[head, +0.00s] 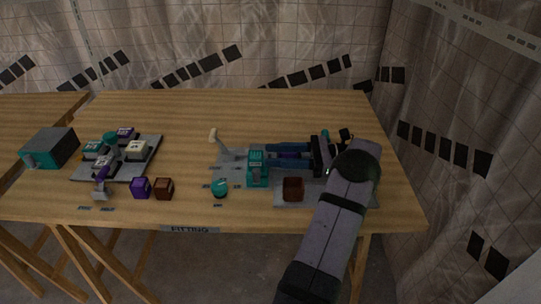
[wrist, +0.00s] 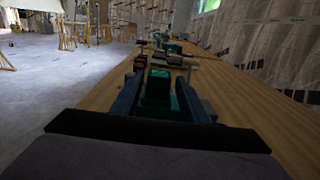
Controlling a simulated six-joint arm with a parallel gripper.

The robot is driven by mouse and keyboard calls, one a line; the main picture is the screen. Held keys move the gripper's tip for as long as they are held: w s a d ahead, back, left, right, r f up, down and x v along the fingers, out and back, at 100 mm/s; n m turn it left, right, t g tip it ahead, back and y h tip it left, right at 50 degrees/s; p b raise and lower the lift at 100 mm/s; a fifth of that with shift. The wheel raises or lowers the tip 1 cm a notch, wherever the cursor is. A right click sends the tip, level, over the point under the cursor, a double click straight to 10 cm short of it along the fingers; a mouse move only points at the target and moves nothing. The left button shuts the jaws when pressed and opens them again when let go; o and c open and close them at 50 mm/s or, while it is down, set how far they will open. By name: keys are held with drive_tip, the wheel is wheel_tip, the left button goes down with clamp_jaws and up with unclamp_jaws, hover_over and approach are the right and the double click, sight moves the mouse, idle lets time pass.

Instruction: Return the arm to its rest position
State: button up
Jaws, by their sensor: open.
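My gripper (head: 268,155) is at the right part of the wooden table, its dark blue fingers pointing left and spread apart.
A brown block (head: 293,188) sits on the grey plate. A teal knob (head: 219,188), purple block (head: 141,187) and another brown block (head: 164,188) stand along the front. A grey board (head: 150,160) with several blocks and a teal-grey box (head: 52,148) are left. The table's back is clear.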

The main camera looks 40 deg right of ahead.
sight(262, 158)
drive_tip(key=shift+r, duration=0.1)
idle(0.3)
drive_tip(key=shift+n+g, duration=0.6)
drive_tip(key=shift+g, duration=0.2)
drive_tip(key=a, duration=0.1)
drive_tip(key=w+a+r+p, duration=0.2)
drive_tip(key=shift+w+a+r, duration=0.1)
drive_tip(key=shift+a+r, duration=0.05)
drive_tip(key=shift+a, duration=0.25)
drive_tip(key=a+n+g+h+p, duration=0.3)
drive_tip(key=a+n+g+p, duration=0.5)
drive_tip(key=a, duration=1.3)
drive_tip(key=s+a+r+n+g+h+p, duration=0.1)
drive_tip(key=s+a+n+g+h+p, duration=0.15)
drive_tip(key=s+a+n+h, duration=0.4)
drive_tip(key=s+a+r+n+g+h+p, duration=0.1)
drive_tip(key=s+a+n+h+p, duration=0.2)
drive_tip(key=s+n, duration=0.7)
wheel_tip(262, 158, down, 57)
drive_tip(key=w+d+n+b, duration=0.1)
drive_tip(key=b, duration=5.4)
drive_tip(key=shift+w+d, duration=0.2)
drive_tip(key=shift+w, duration=0.1)
